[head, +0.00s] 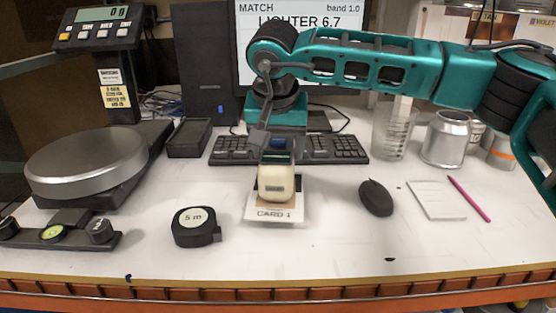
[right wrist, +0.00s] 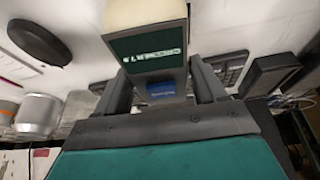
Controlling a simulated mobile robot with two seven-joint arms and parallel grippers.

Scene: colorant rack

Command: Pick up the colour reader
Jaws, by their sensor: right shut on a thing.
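The colour reader (head: 277,184) is a cream, block-shaped device with a dark panel, upright over a white card marked CARD 1 (head: 262,213) at the middle of the desk. My right gripper (head: 276,161) comes down from above and is shut on the reader's upper part. In the right wrist view the reader (right wrist: 149,45) sits between the two dark fingers of the gripper (right wrist: 162,78), with its dark green display facing the camera. I cannot tell whether the reader's base touches the card. My left gripper is not in view.
A keyboard (head: 232,150) and monitor (head: 310,22) stand behind. A tape measure (head: 196,227) and scale (head: 87,160) are left. A mouse (head: 376,197), notepad (head: 436,200), glass beaker (head: 393,133) and can (head: 446,139) are right. The front desk strip is mostly clear.

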